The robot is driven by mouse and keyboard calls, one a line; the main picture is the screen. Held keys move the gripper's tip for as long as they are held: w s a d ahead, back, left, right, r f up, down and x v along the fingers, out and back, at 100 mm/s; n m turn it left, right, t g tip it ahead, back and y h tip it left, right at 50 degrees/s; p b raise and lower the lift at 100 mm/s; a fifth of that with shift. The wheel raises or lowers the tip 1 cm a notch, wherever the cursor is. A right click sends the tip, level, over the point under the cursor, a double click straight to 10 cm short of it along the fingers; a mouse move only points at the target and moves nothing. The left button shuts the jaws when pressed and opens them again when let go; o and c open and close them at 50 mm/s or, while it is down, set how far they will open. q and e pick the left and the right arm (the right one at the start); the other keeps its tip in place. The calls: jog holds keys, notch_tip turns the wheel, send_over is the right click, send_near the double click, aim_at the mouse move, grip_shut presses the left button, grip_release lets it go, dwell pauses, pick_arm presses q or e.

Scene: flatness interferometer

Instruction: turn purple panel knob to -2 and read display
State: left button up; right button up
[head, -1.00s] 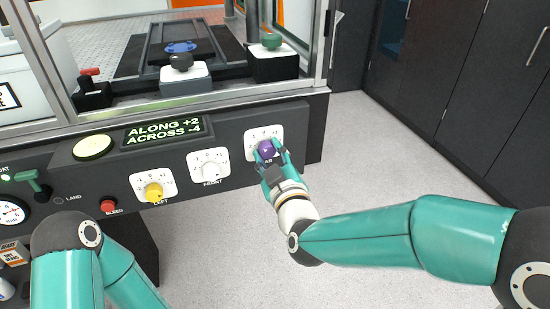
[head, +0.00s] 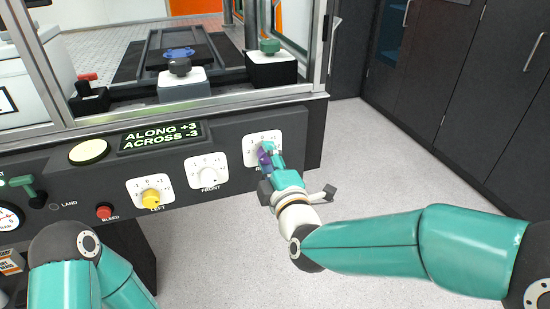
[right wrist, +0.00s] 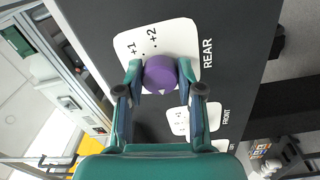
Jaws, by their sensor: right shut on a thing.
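The purple knob (head: 264,159) sits on a white dial plate (head: 252,143) at the right end of the dark panel. In the right wrist view, the knob (right wrist: 160,72) stands between the fingers, and its white mark points to the bottom of the picture. Its plate, labelled REAR, shows +1 and +2; other marks are hidden. My right gripper (head: 268,157) is shut on the knob; it also shows in the right wrist view (right wrist: 161,75). The display (head: 161,136) reads ALONG +3, ACROSS -3. My left arm shows at lower left, its gripper out of view.
A FRONT dial with a white knob (head: 208,174) and a LEFT dial with a yellow knob (head: 151,199) lie left of my gripper. A red BLEED button (head: 104,211) and a green lever (head: 36,194) are farther left. Dark cabinets (head: 450,90) stand at right.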

jog(key=shift+f+n, duration=0.1)
jog(key=shift+n, duration=0.3)
jog(key=o, duration=1.2)
jog(key=shift+c, duration=0.2)
jog(key=v, duration=1.2)
